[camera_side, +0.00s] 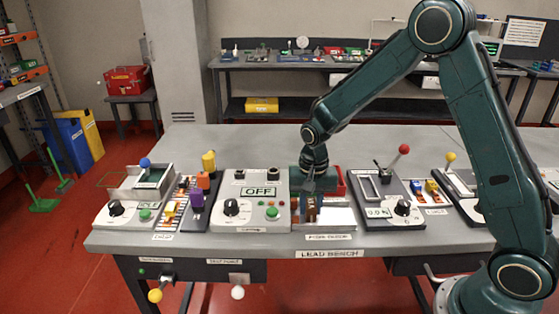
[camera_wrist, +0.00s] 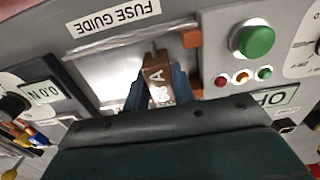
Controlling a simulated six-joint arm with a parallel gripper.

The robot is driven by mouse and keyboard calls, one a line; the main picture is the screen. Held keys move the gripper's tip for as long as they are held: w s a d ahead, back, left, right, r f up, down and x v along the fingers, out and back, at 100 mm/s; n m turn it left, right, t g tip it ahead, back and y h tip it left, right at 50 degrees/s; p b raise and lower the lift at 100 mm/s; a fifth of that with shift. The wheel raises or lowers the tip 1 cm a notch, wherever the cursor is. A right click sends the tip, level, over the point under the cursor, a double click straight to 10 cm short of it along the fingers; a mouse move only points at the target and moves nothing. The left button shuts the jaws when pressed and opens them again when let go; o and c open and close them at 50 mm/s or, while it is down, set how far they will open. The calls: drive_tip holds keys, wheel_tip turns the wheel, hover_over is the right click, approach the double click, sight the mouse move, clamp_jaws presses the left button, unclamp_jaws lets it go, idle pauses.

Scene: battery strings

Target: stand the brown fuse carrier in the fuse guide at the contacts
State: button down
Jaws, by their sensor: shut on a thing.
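My gripper (camera_wrist: 160,85) is shut on the brown fuse carrier (camera_wrist: 156,80), with one finger on each side of it. The carrier has white lettering and a short metal pin at its far end. The fuse guide (camera_wrist: 92,72) has a pale metal plate, and brown contact blocks (camera_wrist: 191,39) stand along its right edge in the wrist view. The carrier is over the plate, close to these blocks; I cannot tell whether it touches them.
The OFF panel (camera_side: 250,212) with its green button (camera_wrist: 256,40) stands close beside the guide. A panel with a red-knobbed lever (camera_side: 404,149) is on its other side. The bench behind the panels is clear.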

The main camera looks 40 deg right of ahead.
sight(311, 203)
drive_tip(key=shift+f, duration=0.1)
drive_tip(key=c, duration=1.1)
unclamp_jaws()
wheel_tip(311, 203, up, 14)
drive_tip(key=shift+f, duration=0.1)
